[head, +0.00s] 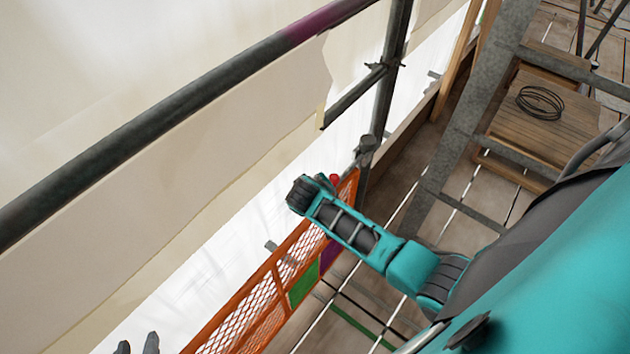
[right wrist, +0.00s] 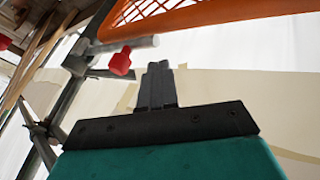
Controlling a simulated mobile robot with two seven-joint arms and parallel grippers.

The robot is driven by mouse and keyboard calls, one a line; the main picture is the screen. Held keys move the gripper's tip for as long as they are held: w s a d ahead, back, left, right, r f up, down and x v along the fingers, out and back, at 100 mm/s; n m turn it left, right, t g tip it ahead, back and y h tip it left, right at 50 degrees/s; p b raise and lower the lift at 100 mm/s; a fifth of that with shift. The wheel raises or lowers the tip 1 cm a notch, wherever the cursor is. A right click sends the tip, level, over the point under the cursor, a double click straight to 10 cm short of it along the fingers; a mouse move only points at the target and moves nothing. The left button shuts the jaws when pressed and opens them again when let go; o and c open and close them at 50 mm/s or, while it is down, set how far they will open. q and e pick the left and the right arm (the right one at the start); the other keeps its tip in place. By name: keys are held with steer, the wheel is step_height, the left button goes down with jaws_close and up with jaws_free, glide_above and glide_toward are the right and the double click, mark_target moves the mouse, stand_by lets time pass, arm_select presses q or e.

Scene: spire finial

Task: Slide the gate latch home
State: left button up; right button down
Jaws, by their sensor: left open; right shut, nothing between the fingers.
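The orange mesh gate (head: 268,277) runs diagonally up to a dark scaffold post (head: 367,165). The red latch knob (head: 336,178) shows small near the gate's upper end. In the right wrist view the red knob (right wrist: 120,61) hangs from a pale bolt (right wrist: 138,43) under the orange gate frame (right wrist: 175,20). I cannot tell how far the bolt reaches into its keeper. My right gripper (right wrist: 157,72) is shut and empty, close beside the knob, apart from it in the picture. My left gripper (head: 137,345) is open and empty at the lower left; only its fingertips show.
A dark guard rail (head: 170,120) crosses the upper left in front of pale sheeting. A ladder-like metal frame (head: 462,130) and a wooden platform with a wire coil (head: 540,102) are at right. Green (head: 304,284) and purple panels are by the gate.

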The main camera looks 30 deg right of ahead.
arm_select(q)
step_height(320, 180, up, 3)
steer(key=shift+f+p, duration=0.2)
steer(key=shift+p, duration=0.9)
arm_select(e)
steer(key=v, duration=1)
arm_select(q)
steer(key=shift+s, duration=0.1)
arm_select(e)
steer(key=shift+s+a+f, duration=0.1)
